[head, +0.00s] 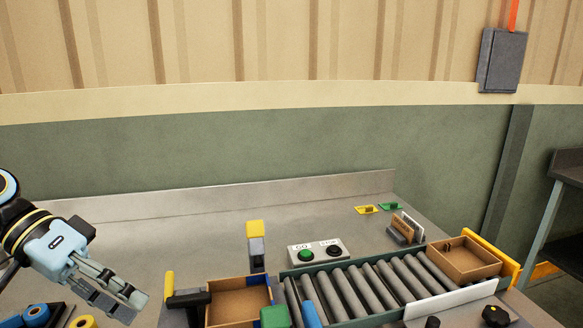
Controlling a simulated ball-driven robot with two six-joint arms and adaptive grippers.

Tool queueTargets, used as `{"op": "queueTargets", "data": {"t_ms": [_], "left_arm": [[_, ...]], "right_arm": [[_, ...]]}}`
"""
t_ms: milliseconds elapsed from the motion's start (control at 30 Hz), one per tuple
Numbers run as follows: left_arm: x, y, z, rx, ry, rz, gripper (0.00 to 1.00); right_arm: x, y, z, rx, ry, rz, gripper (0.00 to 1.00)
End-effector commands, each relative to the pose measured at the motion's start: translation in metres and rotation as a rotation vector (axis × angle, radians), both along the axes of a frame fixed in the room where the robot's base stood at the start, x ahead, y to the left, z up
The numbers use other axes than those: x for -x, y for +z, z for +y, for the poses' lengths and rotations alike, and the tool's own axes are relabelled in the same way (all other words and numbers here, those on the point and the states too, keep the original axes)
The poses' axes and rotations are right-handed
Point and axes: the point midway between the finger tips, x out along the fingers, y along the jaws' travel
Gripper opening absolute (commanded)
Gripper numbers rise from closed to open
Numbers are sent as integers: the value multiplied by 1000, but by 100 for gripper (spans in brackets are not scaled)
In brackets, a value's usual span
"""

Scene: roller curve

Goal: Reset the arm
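My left arm comes in from the left edge. Its gripper (133,305) hangs over the near left part of the grey workbench (150,235), with the fingers pointing down and to the right. No object shows in the gripper. From this angle I cannot tell how far apart its fingertips are. The gripper is left of the brown box (238,303) and apart from it. My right gripper does not show.
A roller conveyor (375,283) runs along the front right, with another brown box (463,258) at its far end. A button panel (320,252) stands behind the rollers. A yellow-topped post (256,245) stands behind the near box. The bench's back left is clear.

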Motion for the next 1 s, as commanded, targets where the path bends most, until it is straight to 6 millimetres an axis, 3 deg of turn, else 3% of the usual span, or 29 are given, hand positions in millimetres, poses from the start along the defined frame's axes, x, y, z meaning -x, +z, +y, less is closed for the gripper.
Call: {"op": "queueTargets", "data": {"t_ms": [33,100,233,467,833,1000], "left_arm": [[20,-25,-8,-71,16,3,27],[46,-57,-13,-196,56,-8,27],[90,-91,-9,-413,152,-57,27],[136,-98,12,-648,291,-130,27],[190,-66,55,-913,481,-214,27],[178,-124,58,-912,471,-195,27]], "right_arm": [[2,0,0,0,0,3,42],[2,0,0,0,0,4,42],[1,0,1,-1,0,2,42],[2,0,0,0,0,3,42],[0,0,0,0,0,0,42],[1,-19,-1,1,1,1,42]]}}
